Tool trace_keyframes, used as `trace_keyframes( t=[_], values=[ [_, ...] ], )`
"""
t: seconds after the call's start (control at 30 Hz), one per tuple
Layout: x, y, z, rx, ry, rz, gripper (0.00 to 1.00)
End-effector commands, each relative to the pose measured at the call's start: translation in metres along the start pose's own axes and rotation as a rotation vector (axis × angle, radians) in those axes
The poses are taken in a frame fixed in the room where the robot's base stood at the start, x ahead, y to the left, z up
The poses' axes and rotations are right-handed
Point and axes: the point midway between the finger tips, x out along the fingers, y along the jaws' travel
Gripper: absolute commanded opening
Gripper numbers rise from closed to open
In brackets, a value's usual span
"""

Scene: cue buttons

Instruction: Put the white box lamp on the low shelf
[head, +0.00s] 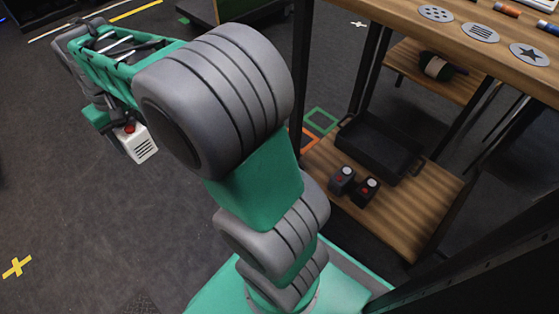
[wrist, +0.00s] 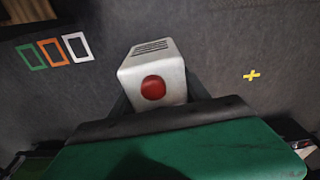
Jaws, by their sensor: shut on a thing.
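The white box lamp (head: 140,149) has a red button on one face and dark slots on another. It is in my gripper (head: 120,132), held over the open floor at the left of the head view. In the wrist view the lamp (wrist: 153,70) shows its red button toward the camera. The fingers are mostly hidden behind the green gripper body and the lamp. The low wooden shelf (head: 420,210) is at the right of the head view, well apart from my gripper.
On the low shelf are a black tray (head: 380,148) and two dark boxes with red buttons (head: 365,191) (head: 342,180). Bare wood lies in front and to the right. A wooden top with marked discs (head: 480,33) overhangs it. Dark posts (head: 302,70) frame the unit.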

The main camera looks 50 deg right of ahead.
Motion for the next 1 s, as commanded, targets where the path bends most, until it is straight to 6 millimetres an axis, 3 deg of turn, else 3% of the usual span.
trace_keyframes(
  t=[0.03,0.43,0.67,0.77,0.87,1.0],
  values=[
    [-0.010,0.000,-0.003,0.000,0.013,0.000,0.00],
    [-0.006,0.006,0.001,0.014,0.010,0.002,0.00],
    [0.012,0.053,0.031,0.124,0.008,0.015,0.00],
    [0.023,0.082,0.049,0.192,0.007,0.023,0.00],
    [0.037,0.118,0.072,0.277,0.008,0.033,0.00],
    [0.063,0.184,0.115,0.436,0.004,0.051,0.00]
  ],
)
